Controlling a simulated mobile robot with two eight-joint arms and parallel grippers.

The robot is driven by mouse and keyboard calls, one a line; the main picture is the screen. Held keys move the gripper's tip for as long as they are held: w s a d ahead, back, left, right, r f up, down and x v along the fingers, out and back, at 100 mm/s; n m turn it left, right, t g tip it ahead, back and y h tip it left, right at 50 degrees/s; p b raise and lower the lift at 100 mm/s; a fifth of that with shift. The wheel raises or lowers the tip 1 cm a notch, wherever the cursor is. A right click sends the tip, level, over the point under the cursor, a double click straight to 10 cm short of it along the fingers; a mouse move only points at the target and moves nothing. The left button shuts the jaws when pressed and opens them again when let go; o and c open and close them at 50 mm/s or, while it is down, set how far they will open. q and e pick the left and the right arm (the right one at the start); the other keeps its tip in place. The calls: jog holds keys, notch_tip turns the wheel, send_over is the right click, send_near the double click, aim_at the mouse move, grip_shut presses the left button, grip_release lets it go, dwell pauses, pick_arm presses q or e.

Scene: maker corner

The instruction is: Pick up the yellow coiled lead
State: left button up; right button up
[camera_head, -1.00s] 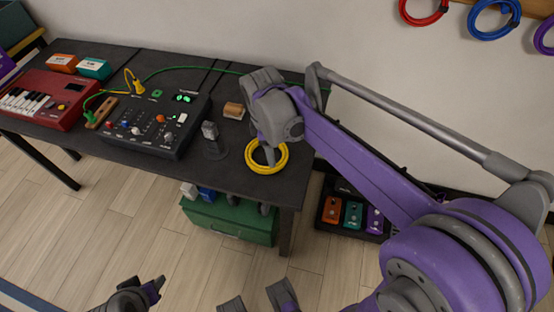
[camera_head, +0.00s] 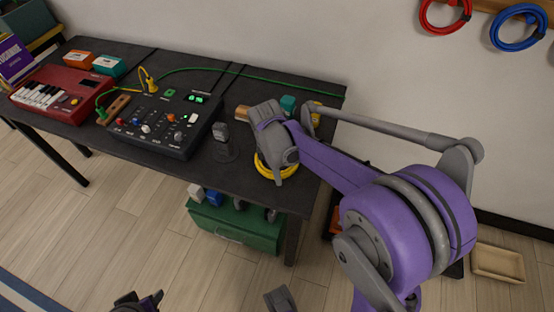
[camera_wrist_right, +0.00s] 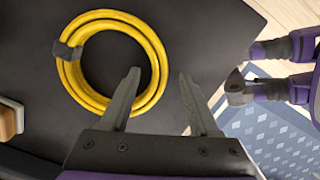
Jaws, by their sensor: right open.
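The yellow coiled lead (camera_head: 262,170) lies near the front right of the dark table, partly hidden by my right gripper (camera_head: 277,180) in the head view. In the right wrist view the coil (camera_wrist_right: 76,75) is a full ring with a grey tie on its left side. My right gripper (camera_wrist_right: 159,75) is open there. One finger overlaps the ring's right side, and the other is to the right of it. I cannot tell whether the fingertips are above the lead or beside it. My left gripper (camera_head: 140,301) shows only partly at the bottom edge.
A black mixer (camera_head: 158,126), a small grey stand (camera_head: 222,145) and a red keyboard (camera_head: 62,92) are left of the coil. A wooden block (camera_head: 243,112) is behind it. A green case (camera_head: 235,224) sits below the table. The table's front edge is close to the coil.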

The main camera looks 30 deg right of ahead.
jog(key=shift+f, duration=0.35)
grip_shut()
dwell(0.3)
